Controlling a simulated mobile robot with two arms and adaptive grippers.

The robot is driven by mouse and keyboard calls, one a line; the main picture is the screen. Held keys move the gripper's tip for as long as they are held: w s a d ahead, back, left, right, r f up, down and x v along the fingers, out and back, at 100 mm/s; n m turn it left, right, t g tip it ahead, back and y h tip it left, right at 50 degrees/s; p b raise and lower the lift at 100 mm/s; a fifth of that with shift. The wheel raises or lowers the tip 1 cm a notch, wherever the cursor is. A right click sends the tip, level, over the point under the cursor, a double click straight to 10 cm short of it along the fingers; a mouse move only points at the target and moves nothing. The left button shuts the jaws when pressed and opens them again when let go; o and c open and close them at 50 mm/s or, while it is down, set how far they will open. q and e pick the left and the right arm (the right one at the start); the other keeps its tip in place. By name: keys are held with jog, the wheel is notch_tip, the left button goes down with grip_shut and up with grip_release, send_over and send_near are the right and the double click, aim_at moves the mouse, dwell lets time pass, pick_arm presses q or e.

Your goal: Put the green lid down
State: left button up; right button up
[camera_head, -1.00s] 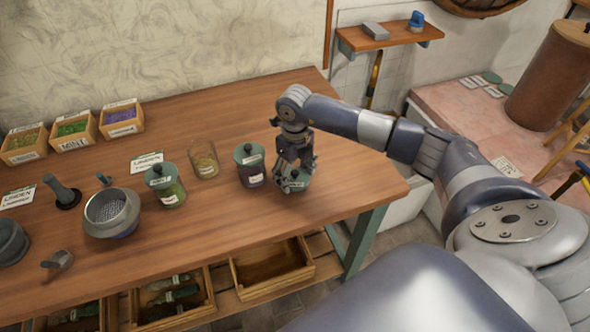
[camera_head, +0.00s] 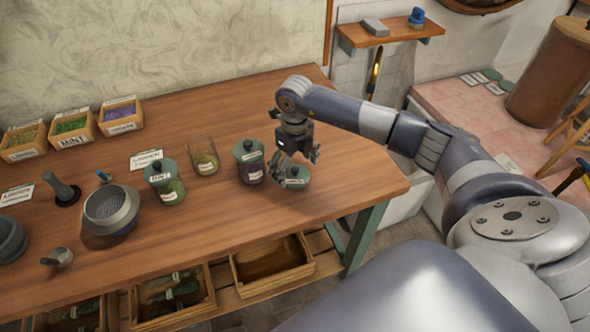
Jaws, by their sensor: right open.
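The green lid (camera_head: 298,174), with a dark knob and a small white label, rests on the wooden table near its right end. My right gripper (camera_head: 293,170) is open just above and beside the lid, its fingers partly covering the lid's left side. I cannot tell whether a finger still touches it. An open glass jar (camera_head: 203,158) without a lid stands to the left, with some contents low inside. My left gripper is not in view.
Lidded jars stand close by: a purple one (camera_head: 249,163) just left of my gripper and a green one (camera_head: 165,184) farther left. The table's (camera_head: 345,190) right edge is near.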

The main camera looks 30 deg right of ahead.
aim_at(295, 169)
notch_tip(295, 169, up, 11)
jog(key=b, duration=0.2)
jog(key=shift+f, duration=0.15)
dwell(0.4)
